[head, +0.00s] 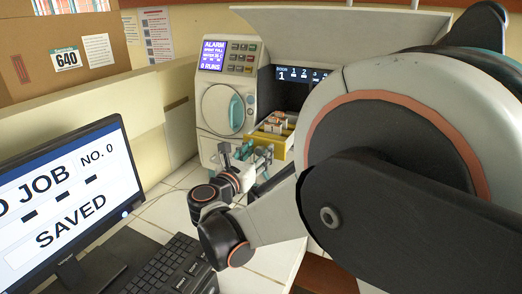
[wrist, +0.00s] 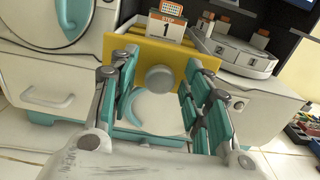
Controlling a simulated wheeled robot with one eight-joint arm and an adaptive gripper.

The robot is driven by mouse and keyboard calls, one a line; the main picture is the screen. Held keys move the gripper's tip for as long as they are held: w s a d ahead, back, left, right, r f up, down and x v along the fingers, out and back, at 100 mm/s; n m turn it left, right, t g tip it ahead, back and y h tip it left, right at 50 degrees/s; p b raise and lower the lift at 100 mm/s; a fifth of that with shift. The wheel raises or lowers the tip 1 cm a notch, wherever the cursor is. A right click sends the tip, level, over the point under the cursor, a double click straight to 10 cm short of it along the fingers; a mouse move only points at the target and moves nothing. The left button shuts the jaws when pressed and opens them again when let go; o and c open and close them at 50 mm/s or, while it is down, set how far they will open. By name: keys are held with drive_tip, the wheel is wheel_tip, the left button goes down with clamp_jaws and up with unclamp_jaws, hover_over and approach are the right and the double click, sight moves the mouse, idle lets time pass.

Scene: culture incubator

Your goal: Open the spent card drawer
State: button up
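The machine (head: 228,105) stands on the counter, with "ALARM SPENT FULL" on its screen (head: 213,56). A yellow drawer front (head: 272,147) juts from its lower right. In the wrist view the yellow front (wrist: 146,56) carries a round grey knob (wrist: 160,78). No label reading "spent card" is legible on any drawer. A white drawer front (wrist: 52,98) with a pale handle is at the left. My gripper (wrist: 158,88) is open and empty, its fingers spread either side of the knob in the picture. Contact cannot be told. It also shows in the head view (head: 245,155).
A teal curved piece (wrist: 133,106) lies below the knob. A numbered round holder (wrist: 241,55) is at the right. Colored items (wrist: 305,132) lie far right. A monitor (head: 65,200) and keyboard (head: 172,268) stand at the left. My arm covers the right of the head view.

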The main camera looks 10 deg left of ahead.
drive_tip(key=v, duration=1.2)
